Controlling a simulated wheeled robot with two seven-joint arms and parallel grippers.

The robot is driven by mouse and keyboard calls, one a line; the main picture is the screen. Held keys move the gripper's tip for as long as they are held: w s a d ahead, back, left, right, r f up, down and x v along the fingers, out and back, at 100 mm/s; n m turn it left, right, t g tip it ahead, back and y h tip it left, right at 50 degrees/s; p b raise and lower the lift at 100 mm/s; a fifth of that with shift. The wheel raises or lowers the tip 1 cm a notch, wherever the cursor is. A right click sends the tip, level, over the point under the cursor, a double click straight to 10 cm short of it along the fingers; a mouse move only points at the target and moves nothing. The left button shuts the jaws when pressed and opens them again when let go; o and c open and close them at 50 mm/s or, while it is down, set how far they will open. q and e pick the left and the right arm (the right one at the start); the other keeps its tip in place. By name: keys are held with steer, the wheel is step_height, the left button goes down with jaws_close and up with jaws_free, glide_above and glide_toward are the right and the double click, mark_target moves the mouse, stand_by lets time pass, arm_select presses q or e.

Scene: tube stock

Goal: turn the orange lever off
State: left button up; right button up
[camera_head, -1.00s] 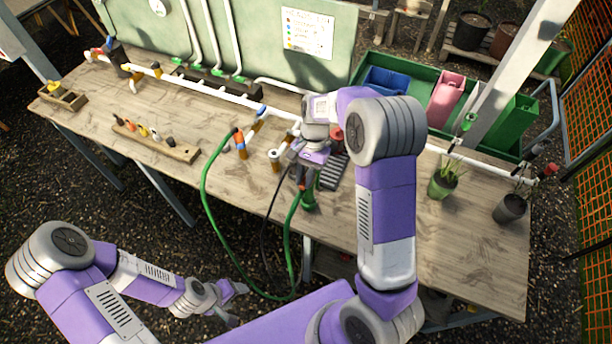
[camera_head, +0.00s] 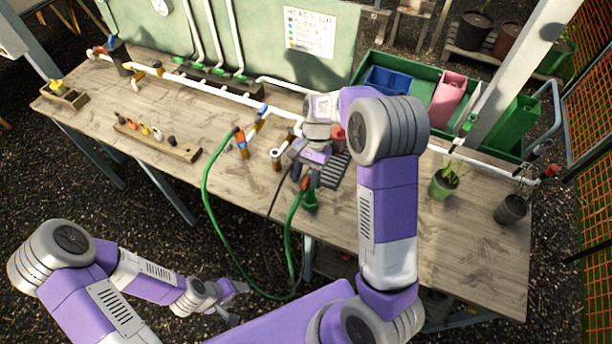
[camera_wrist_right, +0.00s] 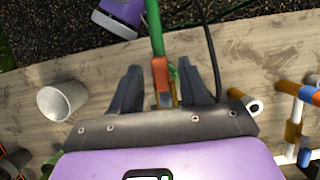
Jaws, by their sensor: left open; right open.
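An orange lever (camera_wrist_right: 161,76) shows in the right wrist view, beside a green hose and a brass-coloured part. In the head view an orange-red part (camera_head: 305,184) shows at the hose end, partly hidden by my right gripper (camera_head: 303,178). In the right wrist view my right gripper (camera_wrist_right: 163,88) is open, with one finger on each side of the lever and gaps visible on both sides. Contact cannot be told. My left gripper (camera_head: 238,302) is open and empty, low in front of the table.
The wooden table (camera_head: 450,245) carries a long white pipe (camera_head: 215,92) with coloured fittings. A green hose (camera_head: 205,190) loops off the front edge. Potted plants (camera_head: 444,184) stand at the right. A wooden strip with coloured pegs (camera_head: 158,139) and a small wooden box (camera_head: 64,97) lie left.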

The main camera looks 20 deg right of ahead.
mark_target(311, 174)
steer(key=v, duration=0.7)
steer(key=shift+d+r, duration=0.15)
steer(key=shift+r, duration=0.1)
arm_select(q)
steer(key=shift+r, duration=0.1)
